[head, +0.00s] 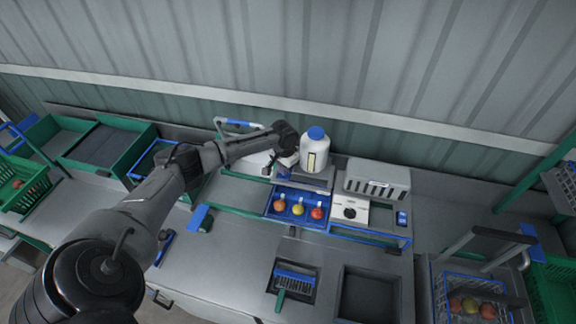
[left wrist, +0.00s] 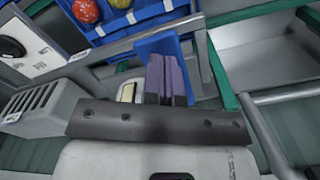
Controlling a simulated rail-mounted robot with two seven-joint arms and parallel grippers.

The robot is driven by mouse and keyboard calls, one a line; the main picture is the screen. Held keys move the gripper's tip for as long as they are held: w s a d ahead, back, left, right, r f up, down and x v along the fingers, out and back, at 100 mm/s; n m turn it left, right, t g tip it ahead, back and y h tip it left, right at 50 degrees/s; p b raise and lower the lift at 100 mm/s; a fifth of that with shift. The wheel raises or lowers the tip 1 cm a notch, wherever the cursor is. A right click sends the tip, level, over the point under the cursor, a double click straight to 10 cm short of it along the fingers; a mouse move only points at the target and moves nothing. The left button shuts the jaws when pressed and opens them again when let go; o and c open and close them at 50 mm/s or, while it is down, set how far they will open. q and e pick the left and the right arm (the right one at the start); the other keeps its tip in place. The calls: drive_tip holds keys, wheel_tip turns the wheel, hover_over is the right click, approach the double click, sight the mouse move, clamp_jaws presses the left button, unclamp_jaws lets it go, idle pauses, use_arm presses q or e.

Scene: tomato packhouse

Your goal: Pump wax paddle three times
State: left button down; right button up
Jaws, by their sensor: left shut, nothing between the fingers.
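My left gripper (head: 268,168) is beside the white jug (head: 315,152) with a blue cap, on its left, at the back of the bench. In the left wrist view its two purplish fingers (left wrist: 166,80) are together with nothing between them. A blue upright plate (left wrist: 157,48), which may be the wax paddle, stands right behind the fingertips. I cannot tell whether they touch it. Blue also shows below the jug (head: 283,171), partly hidden by the gripper. My right gripper is not in view.
A blue tray (head: 270,212) with three tomatoes sits in front of the jug. A white knob box (head: 349,212) and a grey slotted box (head: 377,178) stand to the right. A brush (head: 294,281) lies on the bench front. Green crates (head: 22,184) stand at the left.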

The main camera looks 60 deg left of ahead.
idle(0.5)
use_arm(q)
drive_tip(key=shift+f, duration=0.2)
drive_tip(key=shift+f+b, duration=0.75)
drive_tip(key=shift+f, duration=0.8)
drive_tip(key=shift+r, duration=0.15)
drive_tip(key=shift+r+p, duration=0.2)
drive_tip(key=shift+p, duration=0.2)
wheel_tip(320, 180, up, 3)
drive_tip(key=p, duration=0.3)
drive_tip(key=shift+r+p, duration=0.15)
drive_tip(key=shift+p, duration=0.25)
